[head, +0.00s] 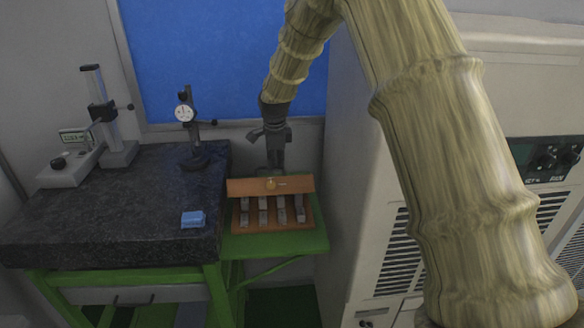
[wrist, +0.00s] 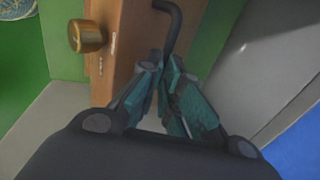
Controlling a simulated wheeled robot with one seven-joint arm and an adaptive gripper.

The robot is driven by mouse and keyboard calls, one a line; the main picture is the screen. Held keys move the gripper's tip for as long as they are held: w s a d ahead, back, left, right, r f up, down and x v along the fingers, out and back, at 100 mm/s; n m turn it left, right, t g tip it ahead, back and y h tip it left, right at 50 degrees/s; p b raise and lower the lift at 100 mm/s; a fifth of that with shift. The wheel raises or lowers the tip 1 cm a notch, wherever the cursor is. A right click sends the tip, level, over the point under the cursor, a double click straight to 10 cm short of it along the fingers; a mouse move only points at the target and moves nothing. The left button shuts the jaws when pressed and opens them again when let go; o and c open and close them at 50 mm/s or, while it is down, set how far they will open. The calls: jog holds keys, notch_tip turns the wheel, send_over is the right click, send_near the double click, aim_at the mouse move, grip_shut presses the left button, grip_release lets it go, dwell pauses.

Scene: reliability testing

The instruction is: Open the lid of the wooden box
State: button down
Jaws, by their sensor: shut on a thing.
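The wooden box (head: 238,222) is orange-brown and sits on a green stand. Its lid (head: 245,187) is raised at the back, tilted up, so the metal pieces in the box show. A round brass knob (head: 270,184) is on the lid's face; it also shows in the wrist view (wrist: 88,37) beside the lid panel (wrist: 122,50). My gripper (head: 271,170) is just behind the lid. In the wrist view its teal fingers (wrist: 162,68) are closed together around the end of a dark curved handle (wrist: 172,22) at the lid's edge. The exact contact is partly hidden.
The green stand (head: 310,240) has bare room around the box. A dark granite table (head: 110,215) at left holds a blue block (head: 193,219), a dial gauge stand (head: 186,115) and a height gauge (head: 100,115). A large pale cabinet (head: 350,180) is close on the right.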

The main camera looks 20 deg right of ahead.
jog(key=shift+w+f, duration=0.3)
jog(key=shift+w, duration=0.05)
jog(key=shift+d, duration=0.1)
jog(key=c, duration=1.6)
grip_release()
jog(key=shift+f, duration=0.1)
jog(key=shift+o, duration=0.3)
jog(key=shift+w+f, duration=0.15)
jog(key=shift+w, duration=0.35)
jog(key=shift+d+r, duration=0.15)
jog(key=shift+r, duration=0.05)
jog(key=shift+r, duration=0.15)
jog(key=shift+r, duration=0.25)
jog(key=v, duration=1.1)
jog(key=shift+a, duration=0.25)
